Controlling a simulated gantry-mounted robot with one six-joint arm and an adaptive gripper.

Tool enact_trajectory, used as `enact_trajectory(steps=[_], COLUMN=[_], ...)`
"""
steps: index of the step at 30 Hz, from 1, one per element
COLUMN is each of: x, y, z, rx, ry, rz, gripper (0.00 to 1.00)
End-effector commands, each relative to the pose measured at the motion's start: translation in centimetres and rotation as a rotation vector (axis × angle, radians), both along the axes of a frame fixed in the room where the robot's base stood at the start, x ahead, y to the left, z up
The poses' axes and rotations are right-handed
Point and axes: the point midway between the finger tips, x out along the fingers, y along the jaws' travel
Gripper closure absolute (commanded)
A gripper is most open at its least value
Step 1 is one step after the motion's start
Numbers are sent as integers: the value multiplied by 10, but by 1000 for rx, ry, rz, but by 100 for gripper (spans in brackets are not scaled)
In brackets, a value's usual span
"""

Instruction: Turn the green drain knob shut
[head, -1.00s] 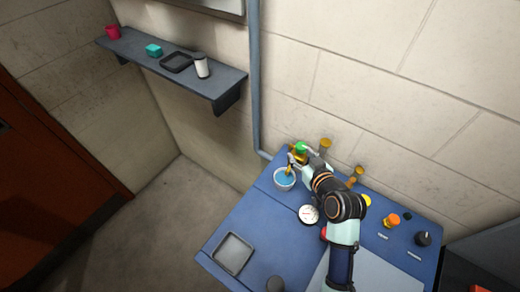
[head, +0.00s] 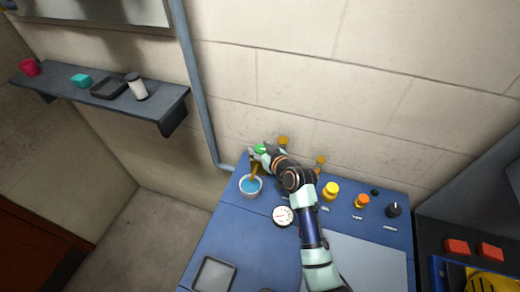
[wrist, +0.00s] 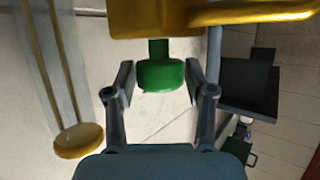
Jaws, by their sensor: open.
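The green drain knob (wrist: 160,75) sits under a yellow tap body (wrist: 155,18) in the wrist view. My gripper (wrist: 162,82) is open, with one finger on each side of the knob and a visible gap at both sides. In the head view the green knob (head: 261,149) shows at the end of my arm, and my gripper (head: 258,153) is around that spot, partly hiding the tap. A yellow spout points down toward a bowl (head: 250,186) with blue content.
A round white gauge (head: 284,216) and yellow (head: 331,190), orange (head: 362,201) and black (head: 394,209) knobs sit on the blue bench. Other brass fittings (head: 319,162) stand near the wall. A grey pipe (head: 196,80) runs down the wall. A square tray (head: 214,274) lies at front left.

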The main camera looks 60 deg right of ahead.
Motion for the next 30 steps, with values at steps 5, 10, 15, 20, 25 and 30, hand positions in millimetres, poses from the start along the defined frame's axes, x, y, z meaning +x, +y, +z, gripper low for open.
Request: enact_trajectory(steps=[5, 10, 15, 20, 25, 30], x=[0, 0, -1, -1, -1, -1], y=[0, 0, -2, -2, 0, 0], z=[0, 0, -6, -9, -3, -1], rx=[0, 0, 3, 1, -1, 0], ry=[0, 0, 0, 0, 2, 2], rz=[0, 0, 37, 180, 270, 277], gripper=[61, 89, 91, 91, 91, 91])
